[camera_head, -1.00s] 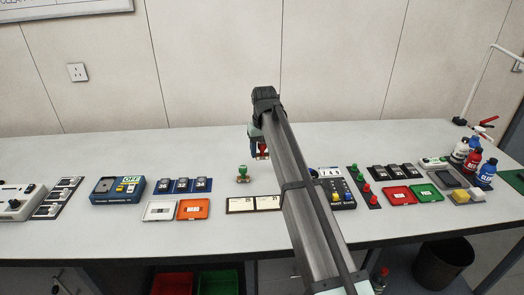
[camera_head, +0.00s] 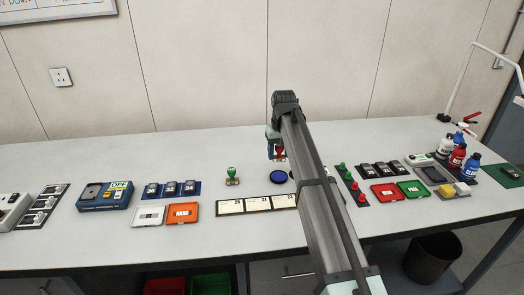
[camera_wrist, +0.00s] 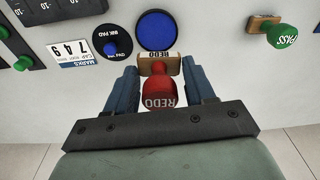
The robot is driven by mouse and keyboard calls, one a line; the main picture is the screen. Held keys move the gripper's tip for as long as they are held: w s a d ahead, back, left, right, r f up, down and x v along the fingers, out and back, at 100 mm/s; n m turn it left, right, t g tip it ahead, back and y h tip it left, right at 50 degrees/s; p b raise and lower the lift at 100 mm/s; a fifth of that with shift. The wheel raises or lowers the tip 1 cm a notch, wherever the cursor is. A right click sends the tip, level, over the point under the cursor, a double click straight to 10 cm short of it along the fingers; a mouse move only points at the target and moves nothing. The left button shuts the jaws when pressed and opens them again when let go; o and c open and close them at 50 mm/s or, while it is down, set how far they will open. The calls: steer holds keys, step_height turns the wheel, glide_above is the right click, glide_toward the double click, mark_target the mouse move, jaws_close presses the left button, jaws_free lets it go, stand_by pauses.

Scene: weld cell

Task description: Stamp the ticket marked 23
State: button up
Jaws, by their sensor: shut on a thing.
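My gripper (camera_head: 277,156) is shut on a red stamp (camera_wrist: 158,92) marked REDO and holds it with its wooden base away from the wrist; the stamp also shows in the head view (camera_head: 280,152). In the wrist view the base lies just short of the round blue ink pad (camera_wrist: 157,30); I cannot tell if they touch. The pad is partly visible in the head view (camera_head: 278,176). Three pale tickets lie in a dark holder, a left one (camera_head: 230,207), a middle one (camera_head: 257,204) and a right one (camera_head: 283,201) close to my arm. Their numbers are too small to read surely.
A green PASS stamp (camera_wrist: 282,35) stands left of the pad in the head view (camera_head: 232,176). A black ink pad lid (camera_wrist: 112,42) and a MARKS card (camera_wrist: 72,48) lie beside the pad. An orange case (camera_head: 183,213) lies left of the tickets. The back of the bench is clear.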

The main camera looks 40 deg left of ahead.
mark_target(278, 175)
steer(key=shift+d+f+n, duration=0.15)
steer(key=shift+f+n, duration=0.1)
steer(key=shift+n, duration=0.35)
steer(key=shift+f, duration=2.9)
steer(key=shift+f, duration=0.5)
steer(key=shift+r, duration=0.1)
steer(key=shift+r, duration=3.35)
steer(key=shift+s+r, duration=0.1)
steer(key=shift+r, duration=0.05)
